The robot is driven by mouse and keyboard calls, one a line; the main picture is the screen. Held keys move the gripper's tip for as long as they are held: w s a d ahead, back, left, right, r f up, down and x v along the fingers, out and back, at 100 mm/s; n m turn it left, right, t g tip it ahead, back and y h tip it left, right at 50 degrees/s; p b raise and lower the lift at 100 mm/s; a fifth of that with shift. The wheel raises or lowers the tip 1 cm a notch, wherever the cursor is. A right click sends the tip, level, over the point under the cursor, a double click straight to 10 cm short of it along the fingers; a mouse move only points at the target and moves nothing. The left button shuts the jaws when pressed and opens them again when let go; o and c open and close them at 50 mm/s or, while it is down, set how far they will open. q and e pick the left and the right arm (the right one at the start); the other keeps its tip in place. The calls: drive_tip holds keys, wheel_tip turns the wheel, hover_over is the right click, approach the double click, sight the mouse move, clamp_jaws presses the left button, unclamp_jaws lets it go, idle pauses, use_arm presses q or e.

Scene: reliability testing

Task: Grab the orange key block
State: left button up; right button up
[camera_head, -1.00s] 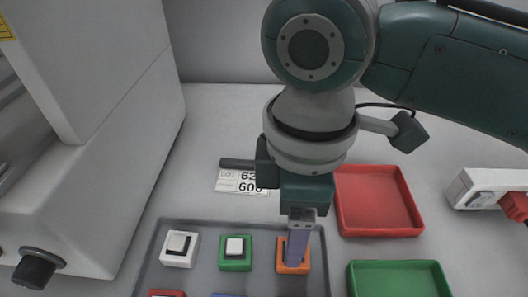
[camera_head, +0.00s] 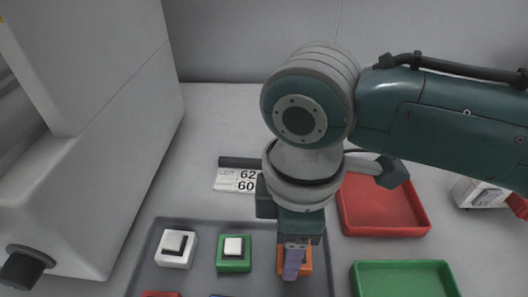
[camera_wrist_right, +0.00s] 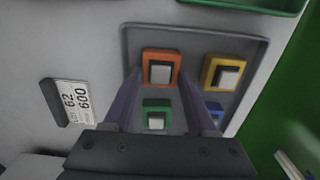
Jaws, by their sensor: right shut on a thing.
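The orange key block (camera_head: 308,262), a square orange frame with a white key top, stands in the grey tray (camera_head: 204,224); in the wrist view the block (camera_wrist_right: 148,58) shows at the far end of my fingers. My right gripper (camera_wrist_right: 160,76) has one finger on each side of the block and is shut on it. In the head view my right gripper (camera_head: 294,262) reaches down from above and hides part of the block. I cannot tell whether the block touches the tray floor. My left gripper is in neither view.
White (camera_head: 176,249) and green (camera_head: 234,254) key blocks stand left of the orange one; a yellow block (camera_wrist_right: 208,70) is beside it in the wrist view. Red (camera_head: 384,231) and green (camera_head: 405,268) trays lie to the right. A label stand (camera_head: 237,180) is behind. A grey machine (camera_head: 85,130) blocks the left.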

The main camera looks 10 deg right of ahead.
clamp_jaws()
drive_tip(key=shift+r, duration=0.1)
